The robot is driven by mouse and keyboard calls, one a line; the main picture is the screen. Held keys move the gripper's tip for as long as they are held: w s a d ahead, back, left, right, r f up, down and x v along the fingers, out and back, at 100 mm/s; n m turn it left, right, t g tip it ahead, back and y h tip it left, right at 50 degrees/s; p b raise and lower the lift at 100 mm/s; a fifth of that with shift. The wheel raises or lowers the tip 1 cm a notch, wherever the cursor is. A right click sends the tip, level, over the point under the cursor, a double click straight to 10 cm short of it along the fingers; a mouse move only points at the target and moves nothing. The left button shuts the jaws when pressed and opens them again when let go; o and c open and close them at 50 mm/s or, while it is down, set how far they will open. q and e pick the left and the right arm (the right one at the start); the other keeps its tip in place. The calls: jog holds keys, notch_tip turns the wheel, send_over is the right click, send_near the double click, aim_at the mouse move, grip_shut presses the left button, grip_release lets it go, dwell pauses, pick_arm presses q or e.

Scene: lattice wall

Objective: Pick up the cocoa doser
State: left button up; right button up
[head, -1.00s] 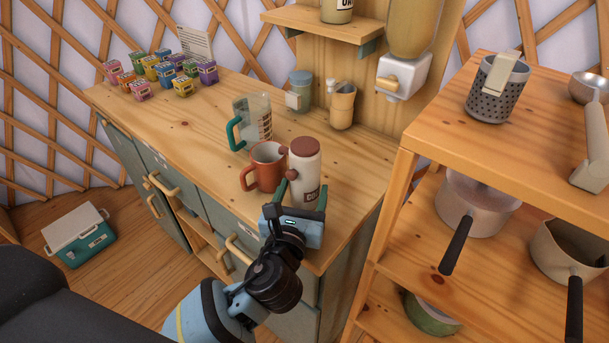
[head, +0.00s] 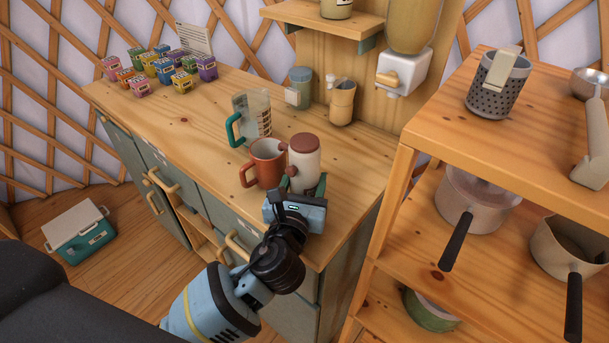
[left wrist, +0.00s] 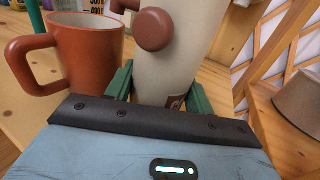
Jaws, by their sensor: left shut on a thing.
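The cocoa doser (head: 304,162) is a cream canister with a reddish-brown lid and a round brown knob, standing near the front right of the wooden counter. In the left wrist view the doser (left wrist: 178,52) fills the upper middle, with part of a dark label showing low down. My left gripper (head: 303,187) is shut on its lower body, with green fingers (left wrist: 158,92) on both sides. I cannot tell whether its base touches the counter, as the gripper hides it. My right gripper is not in view.
An orange-brown mug (head: 265,162) stands close left of the doser. A measuring jug (head: 258,115) with a teal handle is behind it. A shelf unit (head: 440,125) with pans stands to the right. The counter's left-middle (head: 190,120) is clear.

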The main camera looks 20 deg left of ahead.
aim_at(305, 166)
pick_arm(q)
jog(key=shift+r, duration=0.15)
notch_tip(305, 166, up, 4)
jog(key=shift+f+p, duration=0.1)
jog(key=shift+p, duration=0.45)
jog(key=s+a+r, duration=0.1)
jog(key=s+a, duration=0.9)
jog(key=s, duration=0.2)
jog(key=shift+s, duration=0.3)
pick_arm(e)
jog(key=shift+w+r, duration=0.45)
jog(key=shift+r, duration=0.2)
pick_arm(q)
jog(key=shift+d+f, duration=0.1)
